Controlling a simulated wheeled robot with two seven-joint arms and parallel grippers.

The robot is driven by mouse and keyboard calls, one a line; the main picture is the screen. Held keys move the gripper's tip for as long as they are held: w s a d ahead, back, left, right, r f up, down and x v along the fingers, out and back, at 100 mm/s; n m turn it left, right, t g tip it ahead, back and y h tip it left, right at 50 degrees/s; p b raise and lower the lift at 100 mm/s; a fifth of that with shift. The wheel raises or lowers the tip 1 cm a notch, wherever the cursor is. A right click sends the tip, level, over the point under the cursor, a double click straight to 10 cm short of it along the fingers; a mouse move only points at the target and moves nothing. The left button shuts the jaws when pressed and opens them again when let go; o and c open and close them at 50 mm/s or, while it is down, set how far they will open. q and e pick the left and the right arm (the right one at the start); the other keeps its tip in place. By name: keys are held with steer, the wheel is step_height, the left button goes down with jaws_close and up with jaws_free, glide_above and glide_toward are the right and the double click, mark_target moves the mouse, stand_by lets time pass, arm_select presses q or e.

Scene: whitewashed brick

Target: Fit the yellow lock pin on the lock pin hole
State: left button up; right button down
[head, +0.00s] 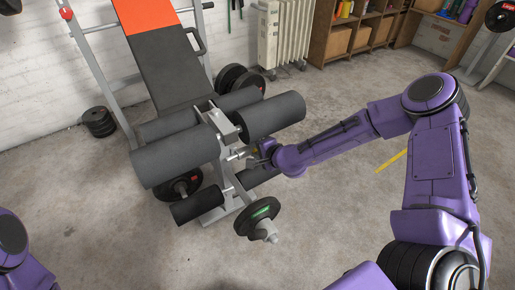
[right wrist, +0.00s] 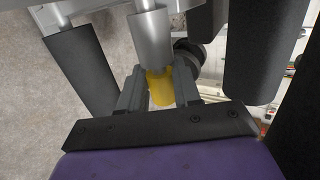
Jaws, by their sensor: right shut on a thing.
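The yellow lock pin (right wrist: 160,88) shows in the right wrist view between the two dark fingers of my right gripper (right wrist: 158,92), which is shut on it. A silver metal cylinder (right wrist: 150,38) lies directly beyond the pin, in line with it. The pin's far end and the lock pin hole are hidden, so I cannot tell whether the pin is in the hole. In the head view my right gripper (head: 252,153) is at the grey upright of the weight bench (head: 167,58), just below the upper foam rollers. My left gripper is out of view.
Foam rollers (head: 270,116) and (head: 173,156) flank the upright close to my right gripper. A weight plate (head: 257,215) sits low in front. A radiator (head: 284,32) and wooden shelves (head: 342,38) stand behind. A yellow strip (head: 391,160) lies on the open floor.

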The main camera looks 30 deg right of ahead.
steer(key=c, duration=0.7)
jaws_free()
steer(key=shift+a, duration=0.15)
steer(key=p+v, duration=0.4)
steer(key=v, duration=0.6)
steer(key=shift+s+r, duration=0.2)
steer(key=shift+s, duration=0.05)
